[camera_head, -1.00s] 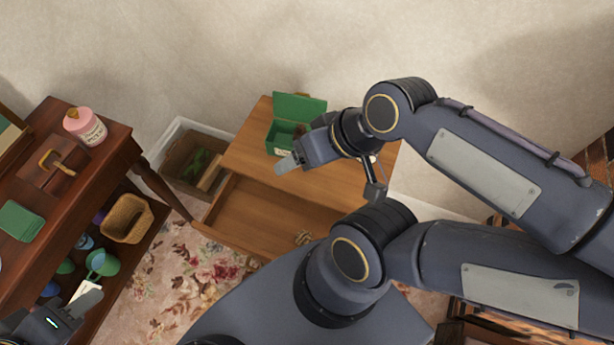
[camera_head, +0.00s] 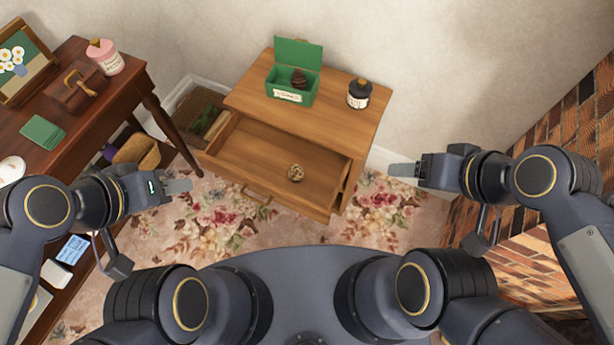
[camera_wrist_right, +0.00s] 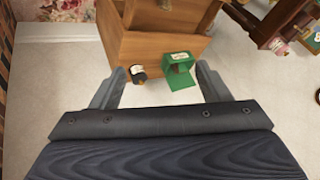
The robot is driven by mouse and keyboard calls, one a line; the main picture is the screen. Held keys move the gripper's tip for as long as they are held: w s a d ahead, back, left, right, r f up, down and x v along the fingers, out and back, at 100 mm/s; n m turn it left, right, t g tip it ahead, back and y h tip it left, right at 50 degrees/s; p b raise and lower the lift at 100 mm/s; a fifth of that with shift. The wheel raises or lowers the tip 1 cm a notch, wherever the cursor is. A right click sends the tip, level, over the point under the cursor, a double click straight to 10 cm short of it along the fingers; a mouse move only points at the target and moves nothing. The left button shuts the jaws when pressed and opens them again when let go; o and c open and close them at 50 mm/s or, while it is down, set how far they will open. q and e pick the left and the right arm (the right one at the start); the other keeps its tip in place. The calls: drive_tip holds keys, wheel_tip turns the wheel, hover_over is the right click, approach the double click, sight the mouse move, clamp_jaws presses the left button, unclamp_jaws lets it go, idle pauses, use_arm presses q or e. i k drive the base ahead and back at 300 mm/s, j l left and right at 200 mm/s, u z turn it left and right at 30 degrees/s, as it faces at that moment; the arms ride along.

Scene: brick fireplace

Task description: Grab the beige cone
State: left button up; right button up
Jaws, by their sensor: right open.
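A small beige cone (camera_head: 295,172) lies in the open drawer (camera_head: 250,160) of the wooden cabinet, toward the drawer's right side. A darker brown cone (camera_head: 299,78) sits in the open green box (camera_head: 292,95) on the cabinet top. My left gripper (camera_head: 180,186) hangs left of the drawer, apart from the cone; its jaw gap is hidden. My right gripper (camera_head: 402,170) is right of the cabinet, apart from everything.
A dark bottle (camera_head: 358,94) stands at the cabinet top's right. A dark table (camera_head: 75,150) on the left holds a pink jar (camera_head: 105,57) and a wooden caddy (camera_head: 78,88). A brick wall (camera_head: 560,130) is at the right. Flowered carpet (camera_head: 225,215) lies before the drawer.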

sight(295, 173)
drive_tip(key=i+j+z, duration=0.1)
drive_tip(key=j+z, duration=0.15)
drive_tip(key=j, duration=0.35)
drive_tip(key=j+z, duration=0.2)
drive_tip(key=j, duration=0.4)
drive_tip(key=i+j, duration=0.05)
